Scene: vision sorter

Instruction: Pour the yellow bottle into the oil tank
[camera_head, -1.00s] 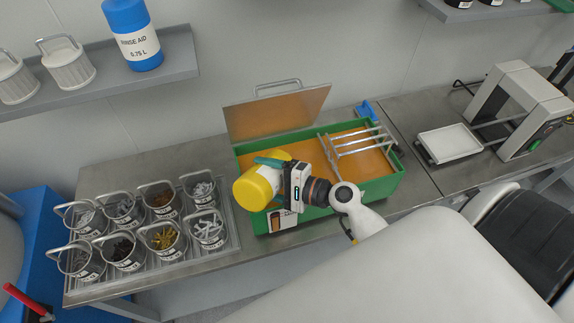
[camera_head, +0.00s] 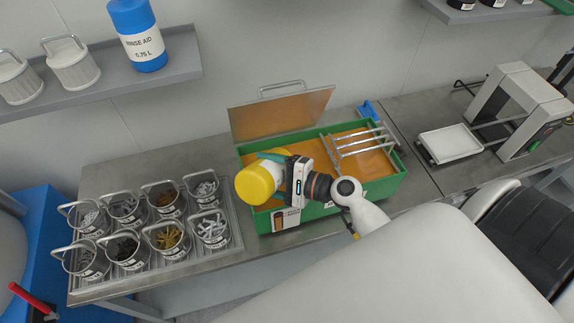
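The yellow bottle (camera_head: 257,184) is held on its side, tilted, above the left end of the oil tank, with its round yellow base toward me. A pale patch shows on its upper side. Its mouth is hidden, and I cannot tell whether anything flows out. The oil tank (camera_head: 376,188) is an open green box with amber liquid inside and a raised lid (camera_head: 280,114) at the back. My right gripper (camera_head: 276,174) is shut around the bottle; one teal finger shows on top and the other is mostly hidden. My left gripper is not in view.
A metal rack (camera_head: 358,146) sits at the tank's right end. Several wire-handled baskets of small parts stand in a tray (camera_head: 233,242) on the left. A blue rinse aid bottle (camera_head: 138,35) is on the shelf. A scale-like device (camera_head: 450,142) stands at right.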

